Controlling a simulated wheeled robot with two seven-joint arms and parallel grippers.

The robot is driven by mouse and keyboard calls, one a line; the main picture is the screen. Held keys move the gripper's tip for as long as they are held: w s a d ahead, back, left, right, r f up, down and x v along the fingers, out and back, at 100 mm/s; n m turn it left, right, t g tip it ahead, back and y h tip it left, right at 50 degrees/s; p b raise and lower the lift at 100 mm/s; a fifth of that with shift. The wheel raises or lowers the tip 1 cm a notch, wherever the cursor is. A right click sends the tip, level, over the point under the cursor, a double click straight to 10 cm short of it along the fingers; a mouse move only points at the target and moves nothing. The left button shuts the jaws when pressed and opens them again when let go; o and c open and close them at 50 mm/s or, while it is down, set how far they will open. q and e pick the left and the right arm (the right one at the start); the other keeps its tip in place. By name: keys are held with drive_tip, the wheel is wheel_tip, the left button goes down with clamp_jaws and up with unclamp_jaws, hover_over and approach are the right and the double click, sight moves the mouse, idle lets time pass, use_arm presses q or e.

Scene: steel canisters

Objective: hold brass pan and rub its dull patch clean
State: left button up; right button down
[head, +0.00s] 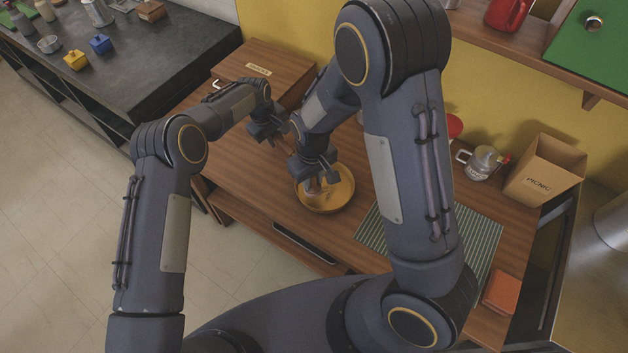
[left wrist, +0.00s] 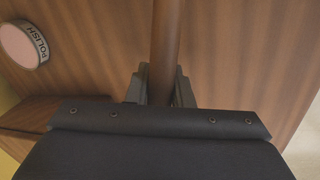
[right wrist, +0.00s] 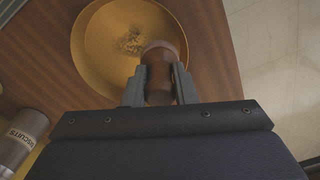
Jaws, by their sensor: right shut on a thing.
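The brass pan (head: 343,197) lies on the wooden counter, its inside facing up. The right wrist view shows its bowl (right wrist: 97,50) with a speckled grey dull patch (right wrist: 132,42). My right gripper (right wrist: 160,82) is shut on a brown knob-like tool (right wrist: 159,75), held over the pan just beside the patch. Whether the tool touches the pan is unclear. In the head view my right gripper (head: 313,178) is above the pan. My left gripper (left wrist: 163,82), also in the head view (head: 268,135), has its fingers closely on both sides of a brown rod-like handle (left wrist: 166,35).
A round tin marked POLISH (left wrist: 22,46) and a canister marked BISCUITS (right wrist: 22,140) stand on the counter. A wooden box (head: 265,65) stands behind.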

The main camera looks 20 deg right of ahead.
sight(312, 187)
drive_tip(key=shift+r, duration=2.15)
drive_tip(key=shift+f, duration=0.15)
drive_tip(key=shift+f, duration=3.55)
drive_tip(key=shift+d+f, duration=0.3)
drive_tip(key=shift+s+d, duration=0.2)
drive_tip(key=shift+d, duration=3.35)
drive_tip(key=shift+w+a, duration=0.2)
drive_tip(key=shift+a, duration=3.7)
drive_tip(key=shift+r, duration=4)
